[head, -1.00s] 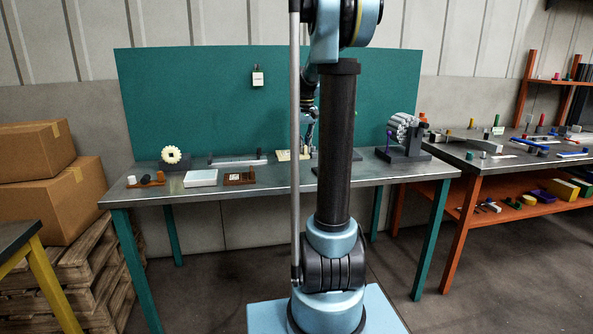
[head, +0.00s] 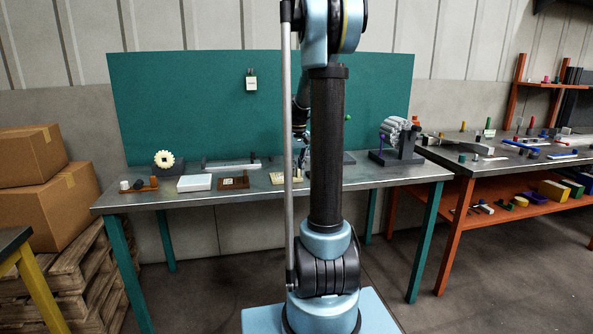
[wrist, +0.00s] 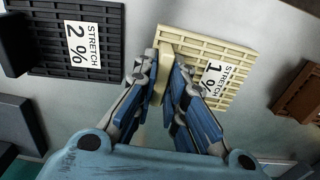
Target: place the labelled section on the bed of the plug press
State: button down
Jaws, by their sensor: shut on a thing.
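A cream slatted section (wrist: 226,72) with a white label reading STRETCH 1% lies under my gripper (wrist: 167,72) in the wrist view. My gripper's fingers are shut on the cream tab at its edge. In the head view the cream section (head: 283,179) is near the table's front, right of a brown piece; whether it touches the table I cannot tell. A dark slatted plate (wrist: 92,38) labelled STRETCH 2% is at the wrist view's upper left. I cannot tell which thing is the plug press; my arm hides part of the table.
A grey cylinder bundle (head: 396,130) on a dark stand is at the right. An orange-framed bench (head: 470,172) stands beyond.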

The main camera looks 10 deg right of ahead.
jog(key=c, duration=1.7)
grip_release()
jog(key=shift+o, duration=0.2)
